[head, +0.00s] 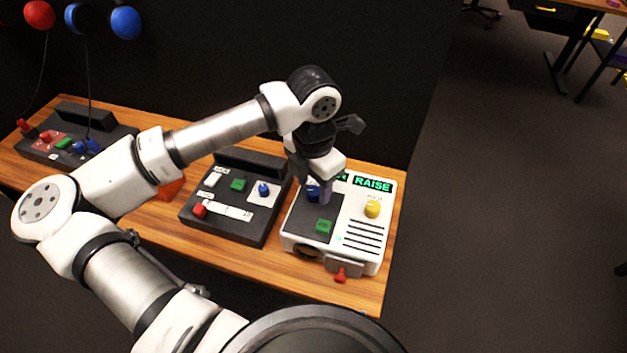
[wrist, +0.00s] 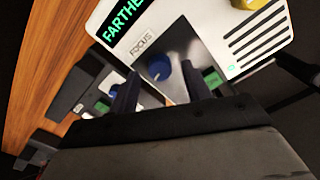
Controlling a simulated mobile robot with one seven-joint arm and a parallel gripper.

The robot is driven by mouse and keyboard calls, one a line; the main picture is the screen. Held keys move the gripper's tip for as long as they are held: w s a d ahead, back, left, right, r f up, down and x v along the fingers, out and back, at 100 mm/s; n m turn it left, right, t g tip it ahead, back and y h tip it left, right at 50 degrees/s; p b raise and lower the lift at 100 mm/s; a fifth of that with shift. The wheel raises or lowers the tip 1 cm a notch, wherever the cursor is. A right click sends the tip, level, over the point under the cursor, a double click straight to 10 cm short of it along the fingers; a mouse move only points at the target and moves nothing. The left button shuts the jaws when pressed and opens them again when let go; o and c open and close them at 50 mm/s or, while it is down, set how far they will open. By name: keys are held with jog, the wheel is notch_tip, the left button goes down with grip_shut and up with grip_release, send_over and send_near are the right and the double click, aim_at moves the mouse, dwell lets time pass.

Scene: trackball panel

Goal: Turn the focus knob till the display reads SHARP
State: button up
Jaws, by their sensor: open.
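The focus knob (wrist: 161,69) is a blue round knob on the dark plate of a white panel unit (wrist: 200,25), beside the printed word FOCUS. In the head view the blue knob (head: 312,194) is partly hidden by my gripper (head: 320,190). My gripper is open above the dark plate, and in the wrist view its two fingers (wrist: 158,76) appear on either side of the knob. I cannot tell whether they touch it. One green display (wrist: 123,20) shows FARTHE, cut off by the picture edge. Another display (head: 373,184) reads RAISE.
The white unit also has a yellow knob (head: 372,209), a green button (head: 323,227) and a red part (head: 340,275) at its front. A dark control box (head: 231,226) stands to its left on the wooden table (head: 300,280). Another panel (head: 65,135) stands farther left.

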jog(key=shift+f, duration=0.5)
jog(key=c, duration=1)
jog(key=shift+b, duration=0.35)
